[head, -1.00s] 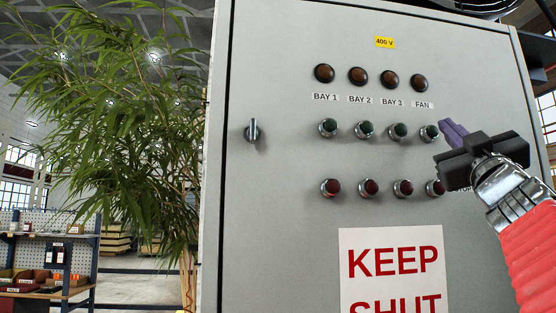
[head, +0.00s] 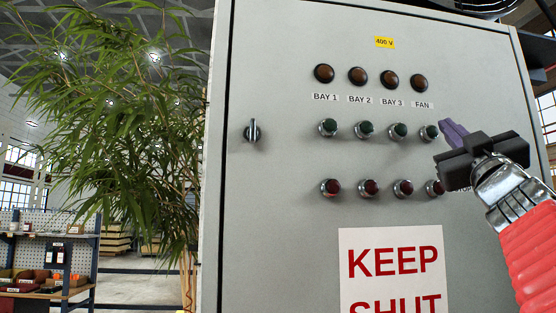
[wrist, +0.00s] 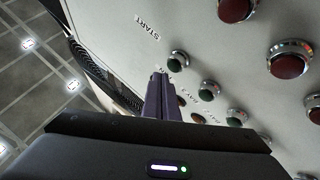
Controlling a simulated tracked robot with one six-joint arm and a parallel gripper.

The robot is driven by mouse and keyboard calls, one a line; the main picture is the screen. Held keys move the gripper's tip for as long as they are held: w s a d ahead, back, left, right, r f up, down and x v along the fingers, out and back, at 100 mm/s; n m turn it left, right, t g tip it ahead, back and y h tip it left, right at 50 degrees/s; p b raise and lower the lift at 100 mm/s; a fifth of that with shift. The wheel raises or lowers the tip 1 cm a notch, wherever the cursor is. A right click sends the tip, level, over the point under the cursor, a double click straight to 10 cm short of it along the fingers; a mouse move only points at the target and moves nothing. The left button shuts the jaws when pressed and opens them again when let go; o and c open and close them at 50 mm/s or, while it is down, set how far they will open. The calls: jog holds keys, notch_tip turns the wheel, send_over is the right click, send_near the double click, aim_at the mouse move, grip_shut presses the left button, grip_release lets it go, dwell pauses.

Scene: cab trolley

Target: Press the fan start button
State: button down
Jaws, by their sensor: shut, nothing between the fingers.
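The fan start button is the green button (head: 429,132) at the right end of the upper button row, in the column under the FAN label (head: 422,105). In the wrist view this green button (wrist: 177,60) is the one closest to the START label (wrist: 148,27). My gripper (head: 447,126) is shut and empty. Its purple fingertips are just right of the fan start button in the head view. In the wrist view the fingertips (wrist: 160,73) are beside the button, with a small gap in the picture. The FAN lamp (head: 419,83) looks dark.
More green buttons (head: 365,129) stand to the left in the same row. A row of red buttons (head: 371,188) is below; my gripper partly covers the rightmost. A door handle (head: 253,131) projects from the grey cabinet (head: 280,250). A plant (head: 110,120) stands left of it.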

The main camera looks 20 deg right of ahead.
dwell(0.4)
jog(key=shift+w, duration=0.5)
jog(key=shift+w+d, duration=0.2)
jog(key=shift+w, duration=0.2)
dwell(0.9)
jog(key=shift+s, duration=0.1)
jog(key=shift+s+a, duration=0.2)
jog(key=shift+s, duration=0.5)
jog(key=s, duration=0.2)
jog(key=s+a, duration=0.1)
jog(key=s, duration=0.2)
jog(key=shift+a, duration=0.1)
dwell(0.6)
jog(key=shift+w, duration=0.1)
dwell(0.5)
